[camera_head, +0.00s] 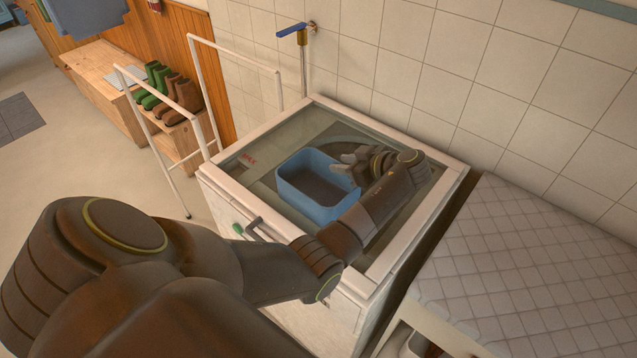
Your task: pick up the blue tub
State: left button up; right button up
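The blue tub (318,204) is an open, rounded rectangular container. I cannot tell whether a finger touches the rim. The forearm hides part of the tub's right side. My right gripper is not in view.
A tap (293,31) is on the tiled wall behind. A white rail (237,55) stands at the left, near boots (182,95) on a bench. A quilted surface (530,275) is at the right.

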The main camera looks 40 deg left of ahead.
pick_arm(q)
jog(key=shift+x, duration=0.85)
jog(key=shift+c, duration=0.4)
grip_shut()
jog(key=shift+r, duration=0.1)
